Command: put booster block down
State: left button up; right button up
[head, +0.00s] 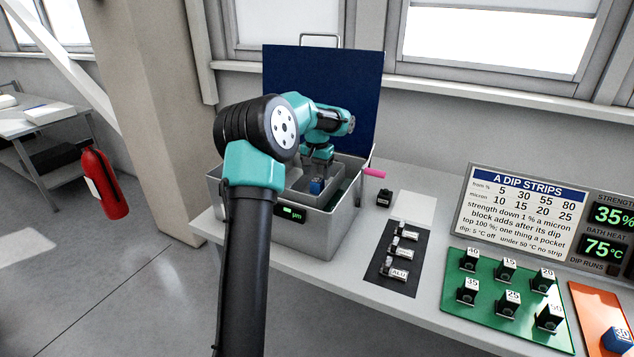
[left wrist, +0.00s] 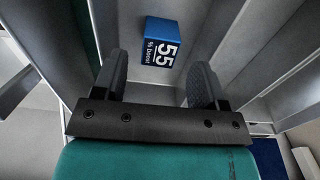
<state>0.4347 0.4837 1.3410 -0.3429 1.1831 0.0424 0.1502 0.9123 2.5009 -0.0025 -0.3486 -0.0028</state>
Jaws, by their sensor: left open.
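The booster block (head: 316,187) is a small blue cube inside the grey metal bath (head: 330,233). In the left wrist view the block (left wrist: 161,42) shows a label reading 55 % boost and lies on the grey surface of a compartment. My left gripper (head: 317,165) reaches down into the bath just above the block. In the left wrist view its two dark fingers (left wrist: 158,64) are spread apart, with the block beyond and between the tips, not visibly gripped. Whether a finger touches it cannot be told. My right gripper is not in view.
A black mat (head: 398,283) holds labelled pieces. A green board (head: 505,333) carries several numbered blocks; an orange board (head: 590,305) carries a blue 30 block (head: 617,340).

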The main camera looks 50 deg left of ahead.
pick_arm(q)
notch_tip(320, 180, up, 7)
jog(key=shift+f, duration=0.2)
dwell(0.4)
